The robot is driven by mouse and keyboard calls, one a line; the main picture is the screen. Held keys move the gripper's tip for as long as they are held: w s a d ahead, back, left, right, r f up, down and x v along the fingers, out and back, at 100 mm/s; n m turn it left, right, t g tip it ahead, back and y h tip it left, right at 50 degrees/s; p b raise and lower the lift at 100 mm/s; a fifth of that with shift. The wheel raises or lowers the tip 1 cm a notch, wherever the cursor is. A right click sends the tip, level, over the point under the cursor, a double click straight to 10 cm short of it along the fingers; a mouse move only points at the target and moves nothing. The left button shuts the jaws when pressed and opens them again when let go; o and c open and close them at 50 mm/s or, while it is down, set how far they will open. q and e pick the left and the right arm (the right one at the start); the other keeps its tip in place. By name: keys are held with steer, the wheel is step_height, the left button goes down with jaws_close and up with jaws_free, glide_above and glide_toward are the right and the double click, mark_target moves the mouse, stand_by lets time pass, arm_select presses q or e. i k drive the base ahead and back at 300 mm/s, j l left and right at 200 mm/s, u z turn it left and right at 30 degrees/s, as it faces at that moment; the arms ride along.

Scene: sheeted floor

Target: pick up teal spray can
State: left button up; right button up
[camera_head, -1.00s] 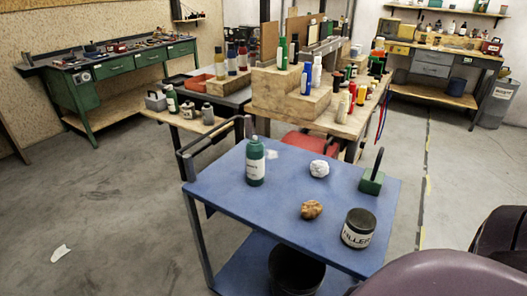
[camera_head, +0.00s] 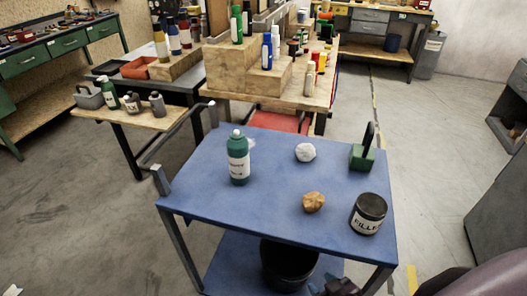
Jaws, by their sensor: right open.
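The teal spray can (camera_head: 238,160) stands upright on the left part of the blue cart top (camera_head: 265,200). It has a white label and a pale cap. My right gripper (camera_head: 336,287) only just shows at the bottom edge, dark and mostly cut off. It is open, low in front of the cart and well apart from the can. My left gripper is out of view.
On the cart are a white crumpled lump (camera_head: 305,152), a brown lump (camera_head: 313,202), a black filler tin (camera_head: 368,214) and a green block with a dark handle (camera_head: 362,155). A black bucket (camera_head: 288,265) sits below. A wooden bench (camera_head: 300,88) with bottles stands behind.

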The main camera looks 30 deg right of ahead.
mark_target(237, 143)
steer(key=i+j+z, duration=0.15)
steer(key=j+z, duration=0.15)
steer(key=z, duration=0.15)
steer(key=i+j+z, duration=0.15)
steer(key=j+z, duration=0.15)
steer(key=z, duration=0.2)
